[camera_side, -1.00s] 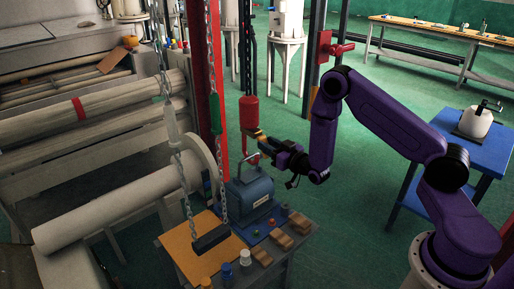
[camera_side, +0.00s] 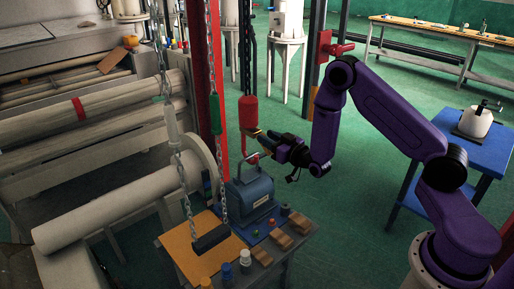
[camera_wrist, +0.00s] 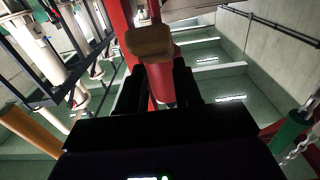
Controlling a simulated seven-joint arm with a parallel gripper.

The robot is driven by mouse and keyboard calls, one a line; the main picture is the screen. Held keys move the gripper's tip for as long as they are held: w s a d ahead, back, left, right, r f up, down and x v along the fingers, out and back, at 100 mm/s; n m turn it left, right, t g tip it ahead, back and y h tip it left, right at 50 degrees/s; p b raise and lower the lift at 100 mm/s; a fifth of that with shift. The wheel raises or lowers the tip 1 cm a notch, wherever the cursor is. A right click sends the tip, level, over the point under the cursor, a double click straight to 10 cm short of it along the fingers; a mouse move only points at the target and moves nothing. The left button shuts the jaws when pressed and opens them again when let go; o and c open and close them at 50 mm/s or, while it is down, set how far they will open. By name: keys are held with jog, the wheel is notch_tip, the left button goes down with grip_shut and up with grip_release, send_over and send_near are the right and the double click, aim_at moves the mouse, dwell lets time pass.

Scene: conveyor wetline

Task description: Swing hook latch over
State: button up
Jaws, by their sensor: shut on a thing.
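A red hook block (camera_side: 249,112) hangs beside the red column in the side view, with a red hook (camera_side: 252,158) below it. My gripper (camera_side: 254,134) reaches in from the right, level with the gap between block and hook. A small yellowish piece, which I take for the hook latch, shows at its fingertips. In the wrist view, my black fingers (camera_wrist: 160,88) stand on either side of a red body (camera_wrist: 161,84) with a tan, rounded end above it. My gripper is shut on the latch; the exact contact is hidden.
A blue machine with a handle (camera_side: 250,190) stands just below my gripper on a bench with small caps and wooden blocks. White rollers (camera_side: 105,210) lie further left.

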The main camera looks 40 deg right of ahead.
jog(key=o, duration=0.8)
jog(key=shift+r, duration=0.15)
jog(key=shift+s, duration=0.5)
jog(key=s, duration=0.6)
